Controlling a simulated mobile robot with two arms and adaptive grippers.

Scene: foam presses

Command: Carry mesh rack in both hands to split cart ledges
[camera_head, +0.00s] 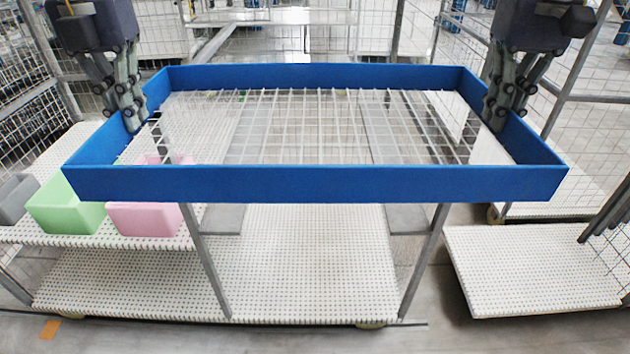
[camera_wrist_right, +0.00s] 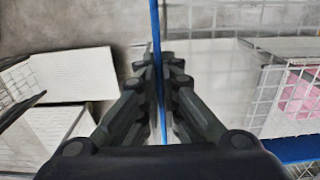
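The mesh rack (camera_head: 315,183) is a blue rectangular frame with a white wire mesh bottom, held level across the middle of the head view. My left gripper (camera_head: 135,115) is shut on its left side wall. My right gripper (camera_head: 495,112) is shut on its right side wall. In the right wrist view the fingers (camera_wrist_right: 160,95) close on both sides of the thin blue wall (camera_wrist_right: 157,60). Below the rack are grey ledges, a left one (camera_head: 222,219) and a right one (camera_head: 408,219), on a cart with grey posts.
A green bin (camera_head: 65,212), a pink bin (camera_head: 150,219) and a grey bin (camera_head: 14,198) stand on a white perforated shelf at left. A white perforated deck (camera_head: 310,265) lies low between the posts. Another white platform (camera_head: 535,270) is at right. Wire mesh panels stand around.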

